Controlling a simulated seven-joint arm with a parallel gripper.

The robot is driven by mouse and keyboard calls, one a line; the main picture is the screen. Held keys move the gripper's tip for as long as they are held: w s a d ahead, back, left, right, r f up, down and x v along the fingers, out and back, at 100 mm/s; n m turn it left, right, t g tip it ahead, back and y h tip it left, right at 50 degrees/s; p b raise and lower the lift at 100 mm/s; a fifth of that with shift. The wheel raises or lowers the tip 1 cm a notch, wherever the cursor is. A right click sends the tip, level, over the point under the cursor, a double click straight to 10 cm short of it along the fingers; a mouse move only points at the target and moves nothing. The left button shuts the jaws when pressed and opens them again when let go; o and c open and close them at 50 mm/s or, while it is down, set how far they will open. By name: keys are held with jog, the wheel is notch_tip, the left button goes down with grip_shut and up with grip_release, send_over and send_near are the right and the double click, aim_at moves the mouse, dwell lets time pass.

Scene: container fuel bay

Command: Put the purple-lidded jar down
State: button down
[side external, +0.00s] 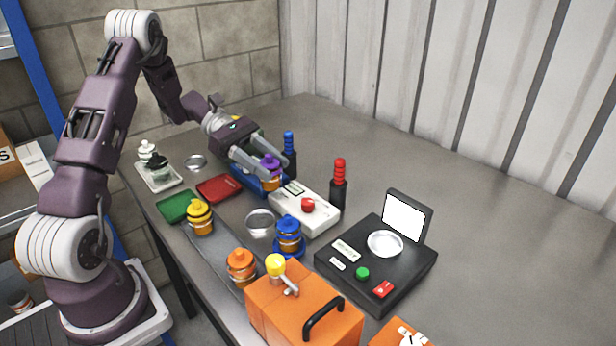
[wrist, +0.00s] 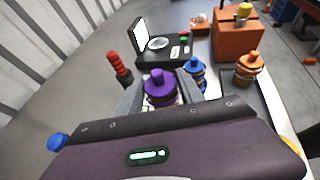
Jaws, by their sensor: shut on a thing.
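The purple-lidded jar (side external: 270,171) has a purple knobbed lid and an amber body. My gripper (side external: 262,166) is shut on it, with a finger on either side. In the wrist view the purple lid (wrist: 158,86) shows upright between the fingers, and the jar's lower part is mostly hidden. In the side view the jar is over or in front of a blue tray (side external: 243,181), beside the white device (side external: 318,219). I cannot tell whether its base touches anything.
Red tray (side external: 213,190) and green tray (side external: 174,208) lie left. Yellow-lidded (side external: 200,219), blue-lidded (side external: 289,232) and orange-lidded (side external: 241,267) jars stand nearer. Blue-topped (side external: 289,150) and red-topped (side external: 339,180) bottles stand close behind. A black device (side external: 350,270) and orange box (side external: 300,315) are right; the far right table is clear.

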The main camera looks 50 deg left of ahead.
jog(key=s+d+f+m+g+y, duration=0.1)
jog(key=s+d+m+g, duration=0.1)
jog(key=s+m+g, duration=0.5)
jog(key=s+d+m+g+y, duration=0.1)
jog(key=s+d+m+g, duration=0.3)
jog(key=s, duration=0.5)
jog(key=s+a+m+g+y, duration=0.6)
jog(key=s+a+m+y, duration=0.2)
jog(key=s+m+y, duration=0.4)
jog(key=w+a+r+m+t+y, duration=0.2)
jog(key=w+a+m+t+y, duration=0.7)
jog(key=w+m+t+y, duration=0.45)
jog(key=w+d+r+m+t+h, duration=0.2)
jog(key=w+d+m+t+h, duration=0.2)
jog(key=w+d+m+t, duration=0.3)
jog(key=w+d+r+m+t+h, duration=0.3)
jog(key=w+d+m+t+h, duration=0.2)
jog(key=w+d+m, duration=0.45)
jog(key=n+g+y, duration=0.8)
jog(key=n+g, duration=0.8)
jog(key=n, duration=0.1)
send_over(219, 189)
notch_tip(219, 189, down, 13)
jog(key=shift+d+r, duration=0.15)
